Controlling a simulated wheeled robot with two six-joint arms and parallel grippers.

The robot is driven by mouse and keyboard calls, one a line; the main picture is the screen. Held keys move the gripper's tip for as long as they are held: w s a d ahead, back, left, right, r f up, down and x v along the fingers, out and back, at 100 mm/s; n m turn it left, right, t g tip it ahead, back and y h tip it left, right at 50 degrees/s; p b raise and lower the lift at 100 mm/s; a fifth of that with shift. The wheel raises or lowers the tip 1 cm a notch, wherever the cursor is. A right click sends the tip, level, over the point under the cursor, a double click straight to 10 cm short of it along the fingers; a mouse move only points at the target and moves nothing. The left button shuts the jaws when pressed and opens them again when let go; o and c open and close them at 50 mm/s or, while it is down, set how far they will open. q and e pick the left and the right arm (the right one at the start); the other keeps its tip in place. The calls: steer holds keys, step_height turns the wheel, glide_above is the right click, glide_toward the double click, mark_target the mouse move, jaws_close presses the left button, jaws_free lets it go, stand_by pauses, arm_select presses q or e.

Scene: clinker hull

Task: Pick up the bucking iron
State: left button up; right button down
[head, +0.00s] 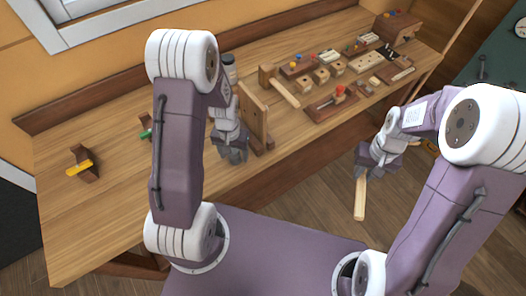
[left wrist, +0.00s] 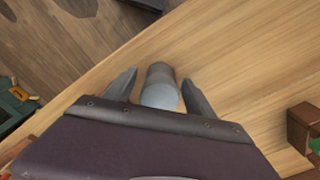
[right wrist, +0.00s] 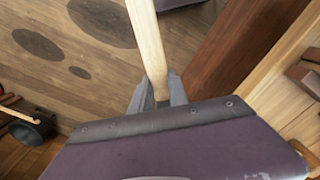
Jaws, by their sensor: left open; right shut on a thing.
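A grey, rounded metal cylinder, which looks like the bucking iron (left wrist: 160,90), stands on the bench in the left wrist view. My left gripper (left wrist: 160,84) is open, with one finger on each side of it and a small gap showing at each. In the head view my left gripper (head: 234,155) is low over the bench's front part, and I cannot make out the iron there. My right gripper (head: 364,172) is shut on a pale wooden handle (head: 360,200), in front of the bench over the floor. The handle also shows in the right wrist view (right wrist: 147,40).
An upright wooden board (head: 254,115) stands on the bench (head: 110,210) just right of my left gripper. A block with a yellow piece (head: 80,167) is at the left. Several wooden blocks and trays (head: 330,102) fill the right part. The bench's front left is clear.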

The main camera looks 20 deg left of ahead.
arm_select(q)
steer(key=shift+w+f, duration=0.1)
steer(key=shift+f, duration=0.25)
jaws_close()
steer(key=shift+r, duration=0.1)
steer(key=shift+r, duration=0.3)
step_height(320, 180, up, 9)
steer(key=shift+r, duration=0.2)
steer(key=shift+m, duration=0.5)
steer(key=d, duration=0.1)
steer(key=d+f, duration=0.1)
steer(key=d, duration=0.2)
steer(key=shift+f, duration=0.4)
